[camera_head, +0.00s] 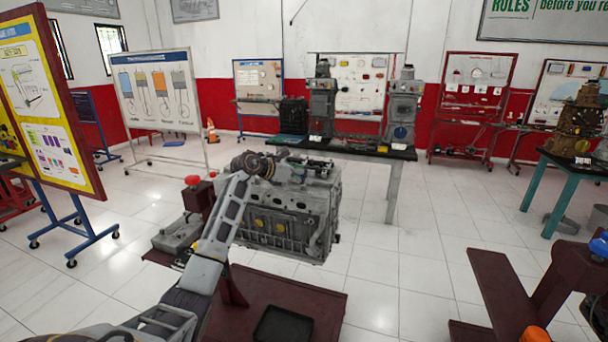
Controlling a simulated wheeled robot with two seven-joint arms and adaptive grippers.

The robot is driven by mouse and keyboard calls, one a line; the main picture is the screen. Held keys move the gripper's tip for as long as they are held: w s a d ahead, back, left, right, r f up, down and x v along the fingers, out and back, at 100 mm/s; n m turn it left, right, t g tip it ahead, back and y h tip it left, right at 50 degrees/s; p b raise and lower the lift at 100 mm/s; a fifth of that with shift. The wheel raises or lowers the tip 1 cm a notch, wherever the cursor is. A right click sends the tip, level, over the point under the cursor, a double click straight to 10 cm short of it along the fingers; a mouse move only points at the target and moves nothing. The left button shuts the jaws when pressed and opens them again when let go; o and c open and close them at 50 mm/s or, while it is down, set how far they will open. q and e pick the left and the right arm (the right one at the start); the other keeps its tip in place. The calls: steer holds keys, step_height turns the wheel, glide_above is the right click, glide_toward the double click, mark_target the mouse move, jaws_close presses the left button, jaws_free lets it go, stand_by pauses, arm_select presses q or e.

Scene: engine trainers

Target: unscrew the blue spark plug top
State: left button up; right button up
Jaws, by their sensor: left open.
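A grey engine block (290,215) stands on a dark red stand (285,290) in the middle of the view. My left arm comes in from the bottom left and reaches up to the block's top left. My left gripper (262,165) is open at the top of the engine; its fingers are small and hard to make out. I cannot make out a blue spark plug top on this engine; the hand and wrist cover part of its top. Whether the fingers touch anything cannot be told. My right gripper is not in view.
A black-topped bench (345,150) with more engine parts stands behind the engine. Another dark red stand (505,290) with blue and orange parts is at the right. A yellow board (50,100) on a blue wheeled frame is at the left. Tiled floor between is clear.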

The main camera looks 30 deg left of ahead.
arm_select(q)
steer(key=shift+w+d+f, duration=0.15)
steer(key=shift+w+f, duration=0.05)
steer(key=shift+w, duration=0.2)
jaws_close()
